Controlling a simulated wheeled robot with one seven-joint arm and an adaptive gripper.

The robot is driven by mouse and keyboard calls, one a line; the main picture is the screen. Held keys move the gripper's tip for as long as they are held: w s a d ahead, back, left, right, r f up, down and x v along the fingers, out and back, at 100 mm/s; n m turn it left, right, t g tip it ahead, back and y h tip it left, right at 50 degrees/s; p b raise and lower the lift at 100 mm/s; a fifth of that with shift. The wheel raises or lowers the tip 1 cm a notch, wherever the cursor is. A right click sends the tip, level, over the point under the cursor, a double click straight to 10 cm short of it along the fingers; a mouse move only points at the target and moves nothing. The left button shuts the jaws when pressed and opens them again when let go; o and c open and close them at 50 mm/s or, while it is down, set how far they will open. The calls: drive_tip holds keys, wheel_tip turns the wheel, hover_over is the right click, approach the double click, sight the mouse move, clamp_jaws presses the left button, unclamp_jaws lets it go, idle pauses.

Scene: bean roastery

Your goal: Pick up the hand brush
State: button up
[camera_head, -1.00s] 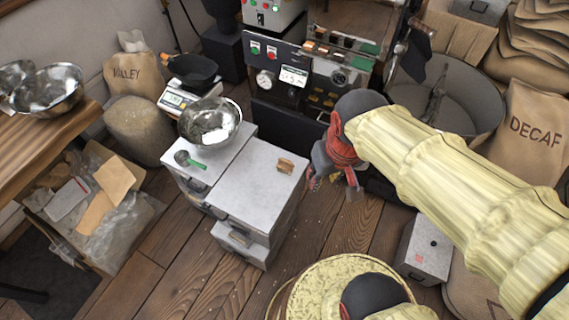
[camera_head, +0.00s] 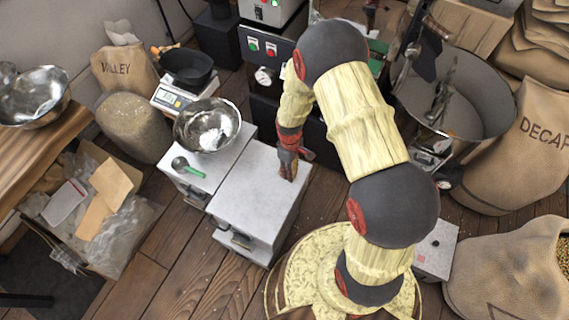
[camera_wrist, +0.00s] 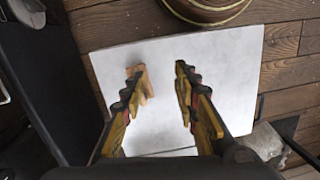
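The hand brush (camera_wrist: 147,84) shows in the wrist view as a small orange-brown wooden piece on the pale top of a cabinet (camera_wrist: 222,70). It lies beside and partly behind the left finger, towards the inner side. My gripper (camera_wrist: 158,72) is open, its two fingers spread above the cabinet top, with nothing held between them. In the head view my gripper (camera_head: 288,168) is over the far right part of the cabinet top (camera_head: 255,195) and hides the brush. I cannot tell whether a finger touches it.
A metal bowl (camera_head: 207,126) and a green-handled scoop (camera_head: 187,167) sit on the cabinet left of my gripper. A scale (camera_head: 180,100) with a black pan stands behind. The roasting machine (camera_head: 270,90) is behind my arm. The cabinet top's front is clear.

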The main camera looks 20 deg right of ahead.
drive_tip(key=w, duration=0.1)
drive_tip(key=w+n+t, duration=0.1)
drive_tip(key=w, duration=0.1)
drive_tip(key=w+n, duration=0.1)
drive_tip(key=shift+w+r, duration=0.25)
drive_tip(key=shift+r, duration=0.15)
drive_tip(key=shift+w+d+f+b, duration=0.1)
drive_tip(key=shift+f+b, duration=0.7)
drive_tip(key=shift+f, duration=1.2)
drive_tip(key=shift+w+d+f+b, duration=0.1)
drive_tip(key=shift+f+b, duration=0.7)
drive_tip(key=shift+f, duration=1.15)
drive_tip(key=shift+r, duration=0.1)
drive_tip(key=shift+c, duration=1.4)
clamp_jaws()
